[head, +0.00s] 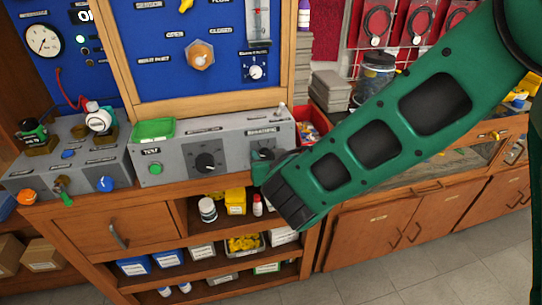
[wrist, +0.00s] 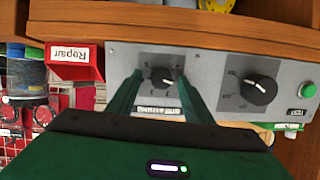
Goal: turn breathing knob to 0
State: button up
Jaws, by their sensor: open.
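The breathing knob (wrist: 161,77) is a small black knob with a white pointer mark on a grey panel (wrist: 205,75). In the wrist view, which looks upside down, it sits between the tips of my gripper's two green fingers (wrist: 158,82). My gripper is open, with one finger on each side of the knob. I cannot tell whether the fingers touch it. The dial marks are too small to read. In the head view my gripper (head: 266,165) is at the right end of the grey box (head: 228,154) and hides the knob.
A larger black knob (head: 208,161) and a green button (head: 155,168) share the panel. A green tray (head: 153,130) stands on the box. A red bin labelled Repair (wrist: 72,68) is close beside it. Shelves with bottles and boxes (head: 207,209) lie below.

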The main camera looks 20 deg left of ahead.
jog(key=shift+w+a+f, duration=0.1)
jog(key=shift+w, duration=0.1)
jog(key=c, duration=1)
jog(key=shift+d, duration=0.2)
jog(key=shift+c, duration=0.3)
